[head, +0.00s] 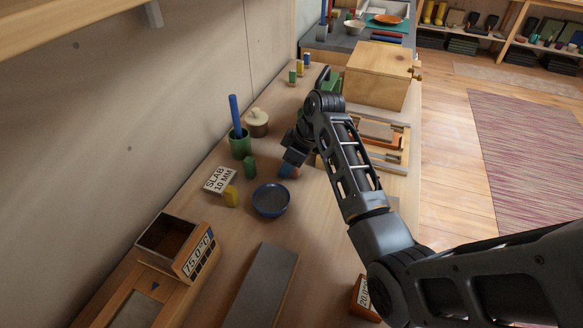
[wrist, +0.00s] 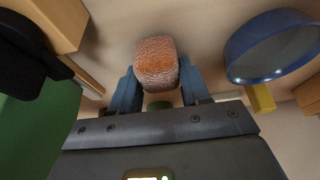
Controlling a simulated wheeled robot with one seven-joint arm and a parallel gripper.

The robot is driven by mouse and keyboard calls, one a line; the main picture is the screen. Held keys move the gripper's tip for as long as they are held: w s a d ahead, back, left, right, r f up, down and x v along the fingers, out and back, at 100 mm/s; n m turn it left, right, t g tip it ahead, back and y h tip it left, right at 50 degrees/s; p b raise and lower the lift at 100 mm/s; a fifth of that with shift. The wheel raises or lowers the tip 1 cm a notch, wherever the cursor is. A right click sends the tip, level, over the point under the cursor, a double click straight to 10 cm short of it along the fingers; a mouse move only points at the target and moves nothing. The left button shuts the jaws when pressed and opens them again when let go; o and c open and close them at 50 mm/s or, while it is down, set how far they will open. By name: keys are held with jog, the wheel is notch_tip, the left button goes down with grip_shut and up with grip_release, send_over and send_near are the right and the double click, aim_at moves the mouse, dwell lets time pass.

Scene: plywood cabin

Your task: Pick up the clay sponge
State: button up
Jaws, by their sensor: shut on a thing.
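The clay sponge (wrist: 156,62) is an orange-brown, rough-skinned rounded block in the wrist view. My gripper (wrist: 157,88) is shut on it, with one blue finger on each side. In the head view my gripper (head: 287,171) points down over the bench, right of the green cup and just above and right of the blue bowl. Only a small orange patch of the sponge (head: 295,173) shows there; the rest is hidden by my gripper. I cannot tell whether it touches the bench.
A blue bowl (head: 270,201) stands close by, with a yellow block (head: 231,196) and a "SLAB 10 MM" card (head: 220,180) to its left. A green cup (head: 239,144) holds a blue rod. A lidded jar (head: 257,122) and wooden box (head: 378,75) stand farther back.

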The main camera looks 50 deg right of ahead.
jog(key=shift+r, duration=0.15)
notch_tip(320, 180, up, 10)
jog(key=shift+f+b, duration=0.1)
jog(key=shift+b, duration=0.2)
